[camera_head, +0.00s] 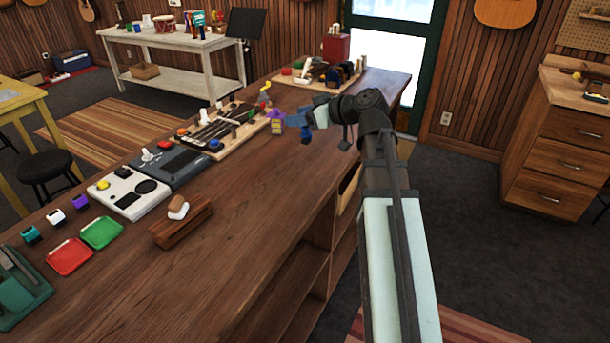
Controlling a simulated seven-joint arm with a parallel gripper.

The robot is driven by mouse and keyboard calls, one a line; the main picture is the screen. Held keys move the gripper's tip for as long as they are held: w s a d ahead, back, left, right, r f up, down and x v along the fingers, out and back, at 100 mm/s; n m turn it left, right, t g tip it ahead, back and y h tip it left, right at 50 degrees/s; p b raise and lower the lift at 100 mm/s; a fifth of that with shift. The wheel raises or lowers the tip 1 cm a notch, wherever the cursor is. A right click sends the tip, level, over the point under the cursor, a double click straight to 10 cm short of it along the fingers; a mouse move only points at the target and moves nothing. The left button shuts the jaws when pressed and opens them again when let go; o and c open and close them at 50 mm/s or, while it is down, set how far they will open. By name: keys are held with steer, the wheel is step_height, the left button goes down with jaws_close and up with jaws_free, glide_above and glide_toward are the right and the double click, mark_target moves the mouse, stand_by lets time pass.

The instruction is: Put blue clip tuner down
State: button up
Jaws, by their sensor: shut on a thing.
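My gripper (300,121) is at the end of my arm, in the middle of the head view, over the far right part of the long wooden counter (245,220). It is shut on the blue clip tuner (294,119), which shows only as a small blue patch at the arm's tip. The fingers and the tuner are too small to tell apart clearly. A purple and yellow object (277,127) appears just left of the tip. I cannot tell whether it touches the gripper or the counter.
Left of the gripper lies a board with a ukulele neck (222,122) and small tools. Nearer are two pedals (130,191), red (70,257) and green (101,232) trays, several small tuners (80,202) and a wooden block (181,222). The counter's near right surface is clear.

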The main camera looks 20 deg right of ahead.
steer(key=shift+g, duration=0.3)
steer(key=shift+s+a+f, duration=0.1)
steer(key=shift+s+f, duration=0.05)
steer(key=shift+f, duration=1.6)
steer(key=shift+s+a+f, duration=0.1)
steer(key=shift+a+f, duration=0.05)
steer(key=shift+f, duration=1.55)
steer(key=shift+s+a+f, duration=0.1)
steer(key=shift+s+f, duration=0.05)
steer(key=shift+f, duration=1.6)
steer(key=shift+f, duration=0.15)
steer(key=o, duration=1)
steer(key=shift+r, duration=0.2)
steer(key=v, duration=1.2)
